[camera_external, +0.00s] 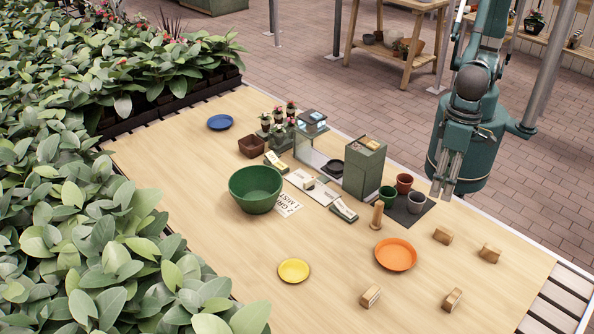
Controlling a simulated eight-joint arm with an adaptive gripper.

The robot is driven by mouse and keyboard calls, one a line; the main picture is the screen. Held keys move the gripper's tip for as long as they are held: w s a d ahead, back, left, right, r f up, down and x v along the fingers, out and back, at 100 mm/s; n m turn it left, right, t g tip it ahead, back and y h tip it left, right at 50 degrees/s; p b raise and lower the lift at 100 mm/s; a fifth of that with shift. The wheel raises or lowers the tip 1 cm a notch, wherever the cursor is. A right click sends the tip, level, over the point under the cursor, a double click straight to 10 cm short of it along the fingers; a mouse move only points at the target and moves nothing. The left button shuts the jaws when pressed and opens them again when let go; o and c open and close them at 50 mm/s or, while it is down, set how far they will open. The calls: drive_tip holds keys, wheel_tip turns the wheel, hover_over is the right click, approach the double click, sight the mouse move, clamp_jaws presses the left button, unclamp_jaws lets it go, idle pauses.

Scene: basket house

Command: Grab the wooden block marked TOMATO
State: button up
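Several small wooden blocks lie spread over the right part of the table. One block (443,235) is at the back, right of the orange plate, and another block (489,253) is farther right. A third block (370,297) and one more block (452,299) lie nearer the front edge. No marking on them is legible, so I cannot tell which says TOMATO. My gripper (442,192) hangs fingers down near the table's back right, above and behind the blocks and apart from them. No held thing shows; the finger gap is too small to judge.
Small pots (404,183) sit on a dark mat behind, beside a tall green box (364,169). A green bowl (256,188) and yellow plate (294,270) are farther left.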

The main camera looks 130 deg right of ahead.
sight(445, 231)
drive_tip(key=a+f+m, duration=0.1)
drive_tip(key=f, duration=0.1)
drive_tip(key=a+f+m, duration=0.1)
drive_tip(key=a+f, duration=0.1)
drive_tip(key=w+a+f+m+g, duration=0.1)
drive_tip(key=a+f, duration=0.1)
drive_tip(key=shift+f+p, duration=0.2)
drive_tip(key=shift+p, duration=0.2)
drive_tip(key=shift+f, duration=0.15)
drive_tip(key=shift+f+b, duration=0.3)
drive_tip(key=shift+f, duration=0.85)
drive_tip(key=shift+f+b, duration=0.7)
drive_tip(key=shift+f, duration=1.9)
drive_tip(key=shift+c, duration=0.2)
drive_tip(key=c, duration=0.8)
